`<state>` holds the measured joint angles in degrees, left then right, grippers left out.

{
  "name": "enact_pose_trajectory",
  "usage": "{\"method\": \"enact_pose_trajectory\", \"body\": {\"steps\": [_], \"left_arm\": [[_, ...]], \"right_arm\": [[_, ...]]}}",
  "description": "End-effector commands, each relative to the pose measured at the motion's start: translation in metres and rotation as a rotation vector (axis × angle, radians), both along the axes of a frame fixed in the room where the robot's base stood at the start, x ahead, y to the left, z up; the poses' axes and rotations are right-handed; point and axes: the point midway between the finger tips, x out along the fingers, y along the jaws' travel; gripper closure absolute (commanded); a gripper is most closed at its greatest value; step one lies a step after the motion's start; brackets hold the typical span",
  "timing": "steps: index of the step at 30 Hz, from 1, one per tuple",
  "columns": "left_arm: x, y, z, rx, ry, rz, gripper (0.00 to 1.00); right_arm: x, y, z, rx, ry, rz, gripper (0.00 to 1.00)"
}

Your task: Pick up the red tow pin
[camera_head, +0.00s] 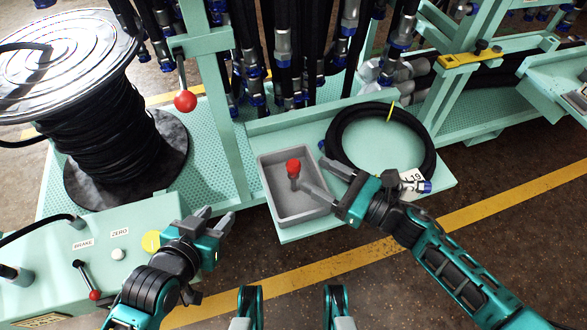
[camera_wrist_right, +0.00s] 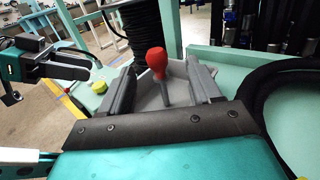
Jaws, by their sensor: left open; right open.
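The red tow pin (camera_head: 293,166) has a red knob on a grey shaft and stands at the grey tray (camera_head: 268,190). My right gripper (camera_head: 315,175) reaches in from the right, open, with its fingers over the tray and pointing at the pin. In the right wrist view the pin (camera_wrist_right: 157,60) shows upright between the two spread fingers (camera_wrist_right: 162,82), and its lower end is hard to make out. Contact with either finger cannot be told. My left gripper (camera_head: 218,216) is open and empty, left of the tray, above the edge of the green control box.
A coiled black hose (camera_head: 343,143) with a tag lies right of the tray on the green shelf (camera_head: 440,183). Hanging hoses (camera_head: 310,60) and a post with a red-ball lever (camera_head: 185,100) stand behind. A hose reel (camera_head: 105,115) and control box (camera_head: 80,255) are at left.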

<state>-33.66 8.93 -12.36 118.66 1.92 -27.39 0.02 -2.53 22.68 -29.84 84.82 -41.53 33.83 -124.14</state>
Motion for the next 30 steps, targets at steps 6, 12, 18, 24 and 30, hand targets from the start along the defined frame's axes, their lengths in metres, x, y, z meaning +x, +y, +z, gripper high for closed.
{"method": "enact_pose_trajectory", "body": {"steps": [6,12,18,24,30], "left_arm": [[-0.003,0.000,-0.002,0.000,0.008,0.001,0.57],[-0.003,0.000,-0.003,-0.001,0.009,0.002,0.57],[-0.003,-0.001,-0.003,-0.006,0.009,0.006,0.57],[-0.003,-0.001,-0.003,-0.008,0.009,0.008,0.57],[-0.003,-0.001,-0.003,-0.007,0.009,0.007,0.57]], "right_arm": [[0.011,0.023,0.006,0.003,-0.002,0.002,0.37],[0.024,0.044,0.005,0.001,0.000,0.001,0.37],[0.026,0.047,0.005,0.000,0.002,0.000,0.37],[0.026,0.047,0.005,0.001,0.002,0.000,0.48],[0.026,0.047,0.005,0.001,0.002,0.000,0.67]]}}
